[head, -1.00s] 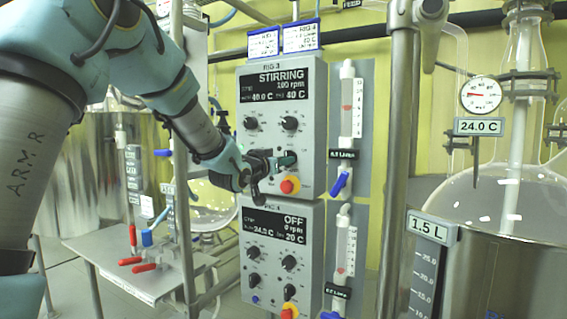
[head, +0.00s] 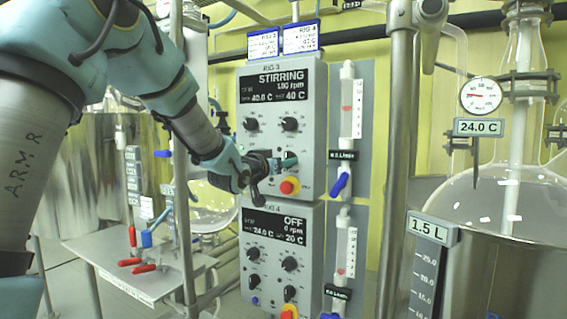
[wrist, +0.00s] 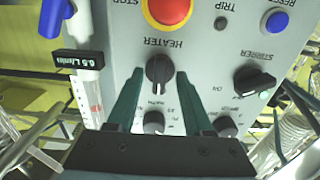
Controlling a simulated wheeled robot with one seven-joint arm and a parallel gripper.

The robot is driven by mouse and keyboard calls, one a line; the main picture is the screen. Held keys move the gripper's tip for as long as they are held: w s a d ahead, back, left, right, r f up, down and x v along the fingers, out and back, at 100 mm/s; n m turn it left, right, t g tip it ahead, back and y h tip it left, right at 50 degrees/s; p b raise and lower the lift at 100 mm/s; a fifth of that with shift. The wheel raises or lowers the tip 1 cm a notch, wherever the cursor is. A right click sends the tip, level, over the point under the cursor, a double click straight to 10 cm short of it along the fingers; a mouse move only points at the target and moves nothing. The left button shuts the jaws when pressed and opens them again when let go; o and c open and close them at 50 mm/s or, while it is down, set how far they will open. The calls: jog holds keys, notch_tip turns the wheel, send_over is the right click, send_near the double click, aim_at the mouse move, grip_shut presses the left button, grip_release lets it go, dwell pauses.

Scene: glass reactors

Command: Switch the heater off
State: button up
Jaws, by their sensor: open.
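The upper control box (head: 318,125), labelled RIG 3, has a display (head: 275,87) reading STIRRING with 40 C figures. In the wrist view, seen upside down, the black HEATER knob (wrist: 158,70) sits between the fingertips of my gripper (wrist: 160,84). The jaws are open, one finger on each side of the knob, with a gap visible; contact cannot be told.
The red stop button (wrist: 168,8) is close to the HEATER knob. The STIRRER knob (wrist: 254,84) and blue RESET button (wrist: 277,21) are to the right in the wrist view. The RIG 4 box (head: 316,215) is below, showing OFF. A flowmeter (head: 346,115) stands beside the upper box.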

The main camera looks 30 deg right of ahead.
jog(key=b+v, duration=0.2)
jog(key=v, duration=0.8)
jog(key=shift+s+a+b, duration=0.15)
jog(key=shift+a+b, duration=0.15)
jog(key=shift+b, duration=0.05)
jog(key=w+a+f+n+y+p, duration=0.1)
jog(key=w+a+f+n+y, duration=0.2)
jog(key=a+f+y, duration=0.55)
jog(key=w+a+f+n+y+p, duration=0.1)
jog(key=w+a+f+n+y, duration=0.15)
jog(key=a+f, duration=0.7)
jog(key=s+a+f+n+g+y, duration=0.2)
jog(key=s+a, duration=0.5)
jog(key=a, duration=0.4)
jog(key=s+a+f+n+g+y+p, duration=0.1)
jog(key=s+a+f+n+g+y, duration=0.1)
jog(key=s+a, duration=0.6)
jog(key=a+f+n+g, duration=0.1)
jog(key=a+f+g, duration=0.1)
jog(key=a+g, duration=0.1)
jog(key=shift+f+y, duration=0.3)
jog(key=shift+f, duration=0.05)
jog(key=shift+a, duration=0.15)
